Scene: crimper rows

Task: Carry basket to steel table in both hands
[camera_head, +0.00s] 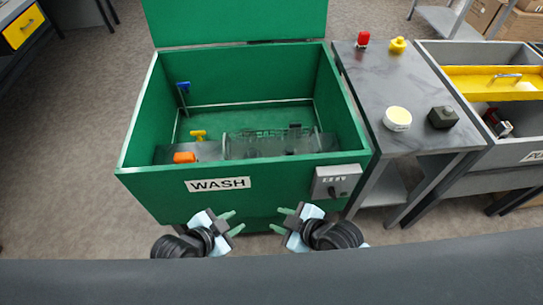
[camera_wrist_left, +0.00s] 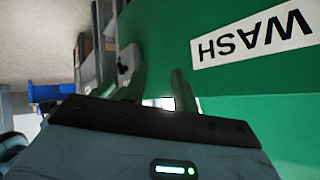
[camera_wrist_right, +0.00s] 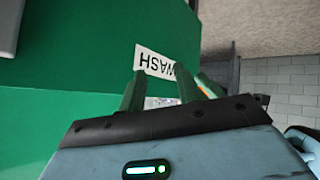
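A grey, mesh-like basket (camera_head: 268,144) appears to sit inside the green wash tank (camera_head: 240,172), low behind its front wall; its outline is hard to make out. My left gripper (camera_head: 232,222) and right gripper (camera_head: 280,220) are both open and empty, in front of the tank and facing each other. Their spread fingers also show in the left wrist view (camera_wrist_left: 160,88) and right wrist view (camera_wrist_right: 168,90). The steel table (camera_head: 390,75), with a mottled grey top, stands right of the tank.
An orange piece (camera_head: 184,157), a yellow piece (camera_head: 198,135) and a blue-topped rod (camera_head: 183,88) are in the tank. The table holds a red item (camera_head: 363,39), yellow item (camera_head: 398,45), pale round item (camera_head: 397,119) and dark block (camera_head: 443,117). Its middle is clear.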

